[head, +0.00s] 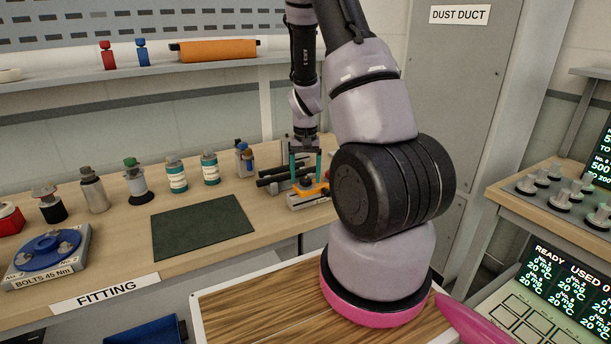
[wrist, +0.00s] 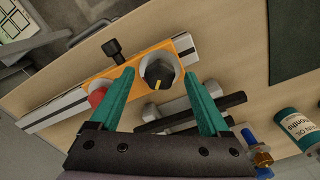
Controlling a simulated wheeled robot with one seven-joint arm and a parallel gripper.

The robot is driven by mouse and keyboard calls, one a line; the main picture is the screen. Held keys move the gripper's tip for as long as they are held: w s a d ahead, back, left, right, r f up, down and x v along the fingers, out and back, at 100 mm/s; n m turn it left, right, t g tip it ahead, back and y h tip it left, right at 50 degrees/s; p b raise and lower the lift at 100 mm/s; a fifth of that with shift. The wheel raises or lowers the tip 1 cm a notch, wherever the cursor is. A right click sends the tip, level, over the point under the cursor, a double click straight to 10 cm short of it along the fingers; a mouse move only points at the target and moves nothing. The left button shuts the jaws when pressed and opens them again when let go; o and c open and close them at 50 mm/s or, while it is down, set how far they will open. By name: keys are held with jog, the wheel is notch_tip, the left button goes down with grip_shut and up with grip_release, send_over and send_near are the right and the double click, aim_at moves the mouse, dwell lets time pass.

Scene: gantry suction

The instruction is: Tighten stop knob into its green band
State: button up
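My gripper (wrist: 158,73) is open, its two teal fingers spread and empty. A black round knob (wrist: 158,74) with a yellow mark sits on an orange carriage (wrist: 133,66) across a grey rail (wrist: 60,108). In the wrist view the fingertips appear on either side of this knob, with a gap at each side; I cannot tell how far above it they are. A smaller black knob (wrist: 113,48) sticks out of the carriage's side, and a red part (wrist: 97,96) is partly behind the left finger. I can make out no green band. In the head view my gripper (head: 305,167) points down over the carriage (head: 308,193).
Black bars (wrist: 215,106) lie close beside the rail, under the right finger. A small blue and brass fitting (wrist: 256,148) and a labelled bottle (wrist: 300,128) stand nearby. A dark green mat (head: 203,227) lies bare on the bench, with several bottles behind it.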

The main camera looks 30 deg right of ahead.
aim_at(305, 178)
notch_tip(305, 178, up, 11)
dwell(0.7)
jog(key=shift+f, duration=0.1)
